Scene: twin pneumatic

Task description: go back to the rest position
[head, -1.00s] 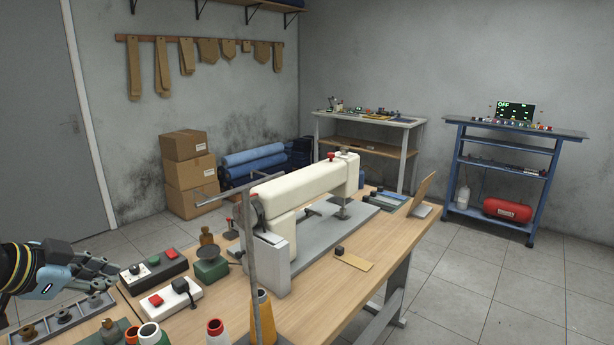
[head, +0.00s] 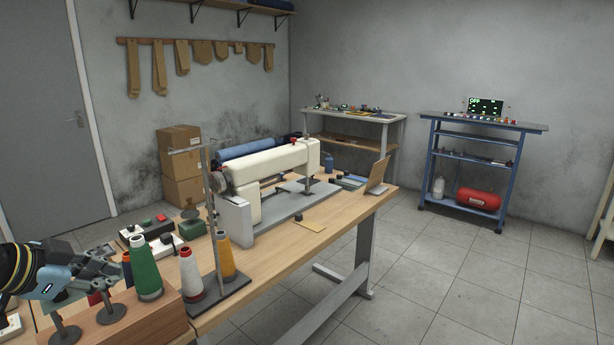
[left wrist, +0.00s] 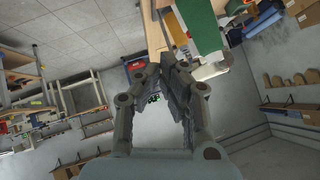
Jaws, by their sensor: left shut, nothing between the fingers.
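My left gripper (head: 98,265) is at the lower left of the head view, over the near left end of the sewing table (head: 290,245). It is shut and empty, and its closed fingers (left wrist: 172,90) also show in the left wrist view. In the head view it is close to the green thread cone (head: 145,268) on the wooden block (head: 150,318); I cannot tell whether they touch. My right gripper is not in view.
The white sewing machine (head: 265,170) stands on the table, with a thread stand (head: 213,220), a white cone (head: 190,272) and a yellow cone (head: 225,258) before it. A blue cart (head: 475,160) stands at the right. The tiled floor (head: 450,290) there is clear.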

